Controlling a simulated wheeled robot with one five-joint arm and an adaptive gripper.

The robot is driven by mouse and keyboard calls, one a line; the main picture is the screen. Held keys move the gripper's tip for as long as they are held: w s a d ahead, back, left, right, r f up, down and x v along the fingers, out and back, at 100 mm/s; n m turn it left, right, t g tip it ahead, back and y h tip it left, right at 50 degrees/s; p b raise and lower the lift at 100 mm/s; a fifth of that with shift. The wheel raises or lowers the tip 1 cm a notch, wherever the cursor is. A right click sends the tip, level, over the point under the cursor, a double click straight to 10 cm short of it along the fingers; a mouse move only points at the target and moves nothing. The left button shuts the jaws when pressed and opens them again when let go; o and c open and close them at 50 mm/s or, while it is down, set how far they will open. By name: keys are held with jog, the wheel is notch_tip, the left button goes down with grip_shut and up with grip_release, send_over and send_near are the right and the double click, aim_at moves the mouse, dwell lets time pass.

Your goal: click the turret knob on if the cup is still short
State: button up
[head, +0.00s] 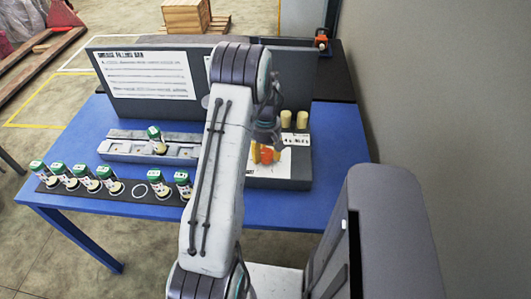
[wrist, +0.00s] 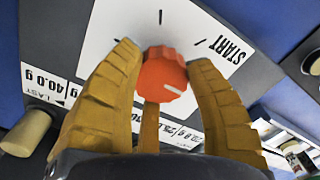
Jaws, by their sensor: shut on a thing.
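The red turret knob (wrist: 163,72) sits on a white dial plate (wrist: 112,22) with black tick marks and the word START. Its white mark points to the lower right in the wrist view. My gripper (wrist: 166,60) has its yellow fingers closed around the knob, one on each side. In the head view my gripper (head: 262,154) and the knob (head: 268,155) are partly behind my arm. A small green-and-white cup (head: 155,135) stands in the grey rail (head: 120,148), left of my arm. Its fill level is too small to tell.
Several similar cups stand on a dark strip (head: 128,198) at the table's front, around an empty white ring (head: 140,191). Two pale cylinders (head: 286,118) stand behind the dial. A sign board (head: 145,75) stands at the back. The blue table (head: 343,140) is clear at the right.

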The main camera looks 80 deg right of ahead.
aim_at(267, 152)
jog(key=shift+w+m, duration=0.1)
jog(key=shift+m, duration=0.2)
jog(key=shift+f+m+b, duration=0.15)
jog(key=shift+m+b, duration=0.7)
jog(key=shift+m, duration=0.05)
jog(key=m+b, duration=0.1)
jog(key=m, duration=0.2)
jog(key=shift+d+m+b, duration=0.1)
jog(key=shift+m+b, duration=0.2)
jog(key=shift+b, duration=0.05)
jog(key=m+b, duration=0.1)
jog(key=m, duration=0.4)
jog(key=shift+d+r+m+b, duration=0.1)
jog(key=shift+r+m+b, duration=0.1)
jog(key=shift+m+b, duration=0.15)
jog(key=shift+c, duration=0.2)
jog(key=shift+m, duration=0.25)
jog(key=o, duration=1)
jog(key=shift+d, duration=0.1)
jog(key=shift+o, duration=1)
jog(key=shift+s, duration=0.2)
notch_tip(267, 152, up, 12)
